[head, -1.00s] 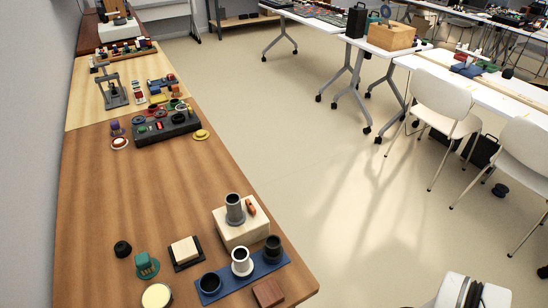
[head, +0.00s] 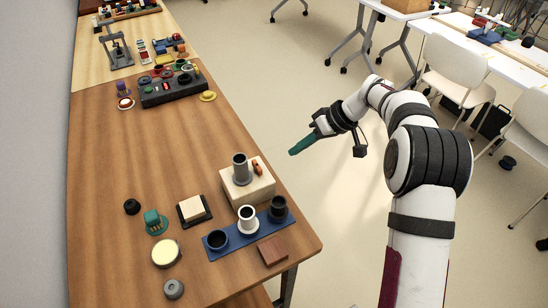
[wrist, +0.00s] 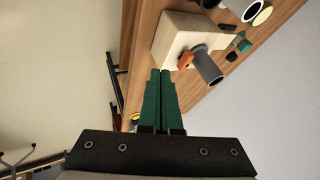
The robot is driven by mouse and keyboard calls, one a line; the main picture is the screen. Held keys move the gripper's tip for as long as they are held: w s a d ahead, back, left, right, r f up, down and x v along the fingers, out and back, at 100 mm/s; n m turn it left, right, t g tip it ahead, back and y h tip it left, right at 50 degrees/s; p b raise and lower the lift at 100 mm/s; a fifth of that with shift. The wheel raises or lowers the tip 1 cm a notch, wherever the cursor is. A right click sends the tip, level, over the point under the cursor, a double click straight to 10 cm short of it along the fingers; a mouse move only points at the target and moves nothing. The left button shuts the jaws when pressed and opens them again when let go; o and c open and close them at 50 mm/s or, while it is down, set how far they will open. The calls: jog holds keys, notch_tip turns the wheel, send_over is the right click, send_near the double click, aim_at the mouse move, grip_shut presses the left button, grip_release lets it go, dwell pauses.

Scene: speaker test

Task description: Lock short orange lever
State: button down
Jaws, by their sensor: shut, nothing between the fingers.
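The short orange lever (head: 257,168) sits on top of a cream block (head: 236,191), right of a grey upright cylinder (head: 240,168), near the table's right edge. In the wrist view the orange lever (wrist: 186,60) shows beside the grey cylinder (wrist: 208,66) on the cream block (wrist: 174,37), just beyond my fingertips. My gripper (head: 293,152) has green fingers and is past the table's right edge, to the right of and above the block in the head view. Its fingers (wrist: 160,74) lie side by side, shut and empty, apart from the lever.
A blue mat (head: 228,249) with several dark and white cups lies in front of the block. A brown block (head: 272,251) and a cream-topped black square (head: 194,209) are nearby. A dark box (head: 172,92) stands farther back. The table's middle is clear.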

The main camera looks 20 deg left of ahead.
aim_at(258, 173)
jog(key=s+a+f, duration=0.3)
jog(key=a+f, duration=0.1)
jog(key=a, duration=0.2)
